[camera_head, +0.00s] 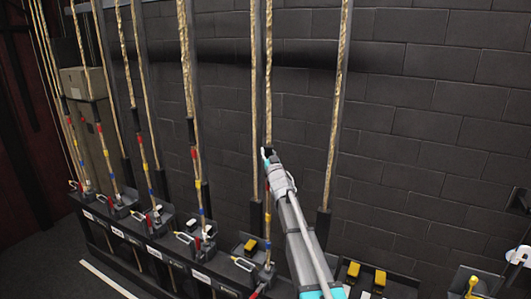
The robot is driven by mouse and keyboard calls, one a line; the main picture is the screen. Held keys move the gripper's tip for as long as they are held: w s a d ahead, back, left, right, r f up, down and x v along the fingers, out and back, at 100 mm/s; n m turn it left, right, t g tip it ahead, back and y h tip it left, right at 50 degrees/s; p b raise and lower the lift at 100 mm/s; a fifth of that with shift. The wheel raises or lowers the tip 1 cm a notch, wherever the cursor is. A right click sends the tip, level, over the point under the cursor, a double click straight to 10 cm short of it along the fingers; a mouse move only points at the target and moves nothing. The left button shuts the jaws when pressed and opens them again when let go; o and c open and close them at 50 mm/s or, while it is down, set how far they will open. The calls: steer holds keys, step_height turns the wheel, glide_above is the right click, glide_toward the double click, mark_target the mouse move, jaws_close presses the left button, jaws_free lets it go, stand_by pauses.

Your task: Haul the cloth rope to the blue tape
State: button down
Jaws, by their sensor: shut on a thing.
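My gripper (268,153) is shut on a tan rope (268,90) that hangs in front of the dark wall, right of the middle of the rope row. The rope runs up out of view above the gripper. Below, its lower part (267,225) passes beside my arm, with small coloured tape bands, yellow and blue (267,244), just above the lock. My arm and gripper hide part of the rope and any tape at the grip. The rope labels are too small to read, so I cannot tell which name each rope bears.
Several other ropes with black, red, yellow and blue tape hang at left, including one nearby (187,60). A rail (160,250) with rope locks and white labels runs below. Yellow blocks (353,270) sit at right. A brown box (82,85) stands at back left.

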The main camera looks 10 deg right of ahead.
step_height(320, 180, down, 11)
steer(key=b, duration=0.9)
steer(key=shift+b, duration=0.35)
steer(key=c, duration=0.7)
jaws_free()
steer(key=shift+s, duration=0.1)
steer(key=shift+c, duration=0.2)
steer(key=shift+o, duration=0.8)
steer(key=shift+s+r, duration=0.1)
steer(key=shift+r, duration=0.05)
